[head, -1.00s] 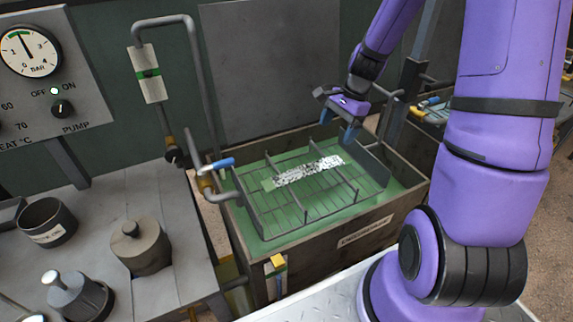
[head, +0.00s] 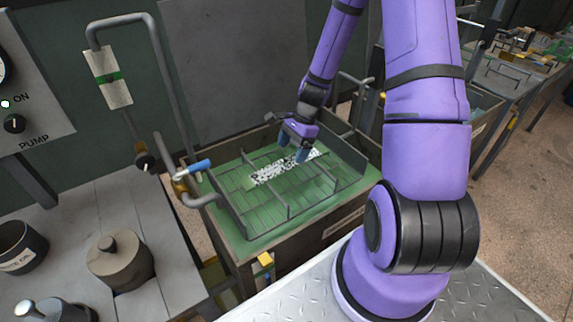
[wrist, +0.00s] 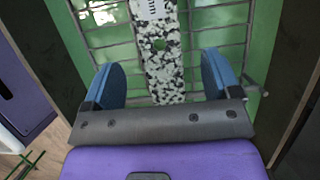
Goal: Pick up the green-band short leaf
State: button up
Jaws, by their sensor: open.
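My gripper (head: 294,155) is open above the right end of the leaf. In the wrist view its two blue fingers (wrist: 162,80) stand on either side of the strip, apart from it. I cannot tell the height gap.
The wire rack (head: 236,202) has raised dividers around the leaf. The tank (head: 243,257) has a dark rim. A grey pipe with a blue-handled valve (head: 194,167) stands at its left. A bench (head: 150,220) with lidded pots is further left.

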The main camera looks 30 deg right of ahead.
aim_at(287, 162)
jog(key=shift+x, duration=2.25)
jog(key=shift+d, duration=0.15)
jog(key=shift+c, duration=0.2)
jog(key=c, duration=1.3)
jog(key=shift+r, duration=0.1)
jog(key=shift+c, duration=0.2)
